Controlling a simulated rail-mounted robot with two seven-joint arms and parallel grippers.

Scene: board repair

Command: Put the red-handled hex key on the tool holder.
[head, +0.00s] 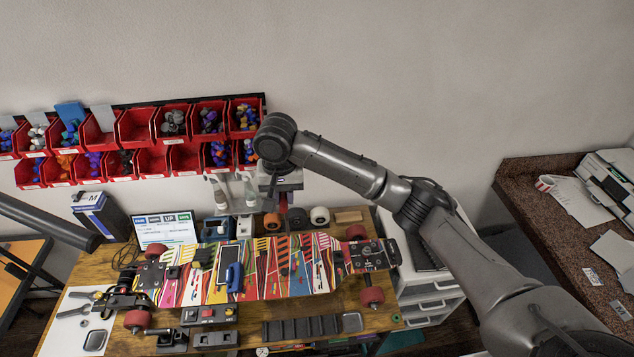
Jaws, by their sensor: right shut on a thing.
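My right gripper (281,190) is over the back edge of the workbench, above the skateboard, pointing down. It is shut on the red-handled hex key (283,204); a bit of the red handle shows below the jaws, and the shaft is hard to make out against the colourful deck. A long dark slotted rack (302,328) lies at the bench's front edge; it may be the tool holder, but I cannot tell for sure. My left gripper is out of view; only a dark part of that arm shows at the left.
The striped skateboard (265,268) lies wheels-out across the workbench (103,268). Wheels and small devices stand behind it. Red bins (136,127) hang on the wall. A white drawer unit (432,300) stands right of the bench.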

